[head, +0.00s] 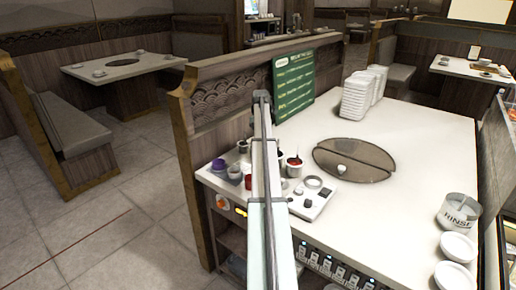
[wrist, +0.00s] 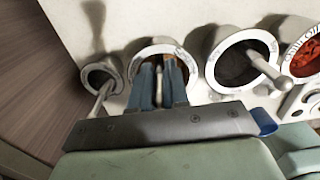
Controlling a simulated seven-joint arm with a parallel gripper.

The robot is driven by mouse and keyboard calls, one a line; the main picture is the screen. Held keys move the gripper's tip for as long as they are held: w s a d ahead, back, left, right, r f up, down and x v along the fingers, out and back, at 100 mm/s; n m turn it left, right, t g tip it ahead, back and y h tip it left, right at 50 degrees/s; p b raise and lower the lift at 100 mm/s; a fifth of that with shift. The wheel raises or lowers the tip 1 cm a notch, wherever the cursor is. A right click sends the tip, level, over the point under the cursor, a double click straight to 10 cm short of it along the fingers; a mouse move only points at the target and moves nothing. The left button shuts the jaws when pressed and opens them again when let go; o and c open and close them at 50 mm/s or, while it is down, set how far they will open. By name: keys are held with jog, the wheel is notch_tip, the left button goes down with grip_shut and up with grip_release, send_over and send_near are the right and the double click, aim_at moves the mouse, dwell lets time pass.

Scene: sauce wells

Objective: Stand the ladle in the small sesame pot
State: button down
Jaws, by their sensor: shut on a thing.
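My gripper (wrist: 160,64) points down at a row of round pots in the wrist view. Its two blue-grey fingers are shut on a thin pale piece between them, which looks like the ladle's handle (wrist: 159,86). The ladle's lower end is hidden. The fingers overlap a white-rimmed pot (wrist: 135,62); I cannot tell whether the ladle is inside it. A smaller pot (wrist: 88,72) stands to the left, with a pale rod leaning at its near side. Which pot is sesame is not readable. In the head view my arm hides the gripper.
Right of the gripper, a dark pot (wrist: 214,66) holds another pale handle (wrist: 266,69), and a pot of red sauce (wrist: 308,60) stands beyond. In the head view, a small control panel (head: 311,201) and a round table grill (head: 354,160) lie right of my arm.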

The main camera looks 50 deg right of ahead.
jog(key=c, duration=1)
grip_release()
jog(key=shift+c, duration=0.2)
jog(key=shift+o, duration=0.3)
jog(key=o, duration=0.6)
jog(key=shift+r, duration=4.5)
